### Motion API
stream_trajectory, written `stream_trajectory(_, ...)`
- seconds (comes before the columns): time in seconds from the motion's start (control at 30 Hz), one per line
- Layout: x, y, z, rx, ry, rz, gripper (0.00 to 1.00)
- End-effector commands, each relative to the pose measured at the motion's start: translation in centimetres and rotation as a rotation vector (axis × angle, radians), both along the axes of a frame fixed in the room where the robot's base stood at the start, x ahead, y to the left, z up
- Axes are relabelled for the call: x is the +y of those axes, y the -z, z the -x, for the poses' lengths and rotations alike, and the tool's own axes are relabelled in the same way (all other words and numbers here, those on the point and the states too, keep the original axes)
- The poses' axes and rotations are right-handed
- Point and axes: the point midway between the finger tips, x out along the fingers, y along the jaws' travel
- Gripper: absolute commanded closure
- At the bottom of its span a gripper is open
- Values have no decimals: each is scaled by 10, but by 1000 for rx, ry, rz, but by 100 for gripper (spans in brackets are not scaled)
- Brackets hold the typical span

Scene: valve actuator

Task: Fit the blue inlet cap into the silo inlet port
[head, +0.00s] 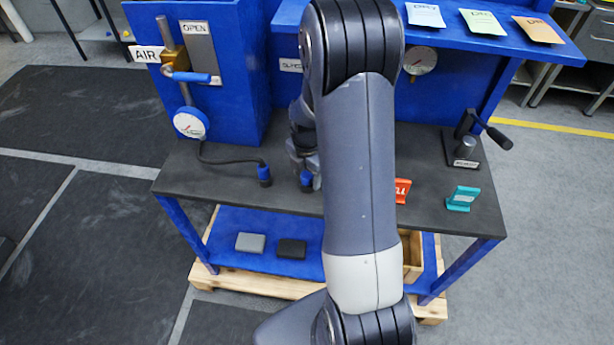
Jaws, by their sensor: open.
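My arm reaches across the middle of the head view and hides much of the bench and panel. My gripper (306,166) is partly visible left of the arm, pointing down above the dark bench top. It is open. A small blue piece (306,181) shows right at its fingertips; it may be the blue inlet cap, and I cannot tell whether the fingers touch it. The silo inlet port cannot be made out; the panel behind the arm is largely hidden.
A hose with a blue end fitting (264,172) lies on the bench top (215,172), left of the gripper. A blue cabinet (235,110) stands behind it. At right are a teal holder (462,198), a red piece (402,190) and a black lever device (465,148).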

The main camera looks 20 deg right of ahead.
Motion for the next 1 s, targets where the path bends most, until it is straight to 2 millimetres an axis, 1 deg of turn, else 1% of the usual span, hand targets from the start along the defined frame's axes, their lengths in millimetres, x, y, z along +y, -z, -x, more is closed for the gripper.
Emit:
stream_trajectory(0.23, 0, 1, 0, 0, 0, 0, 44)
stream_trajectory(0.8, 0, 1, 0, 0, 0, 0, 90)
stream_trajectory(0.83, 0, 1, 0, 0, 0, 0, 92)
stream_trajectory(1.0, 0, 1, 0, 0, 0, 0, 92)
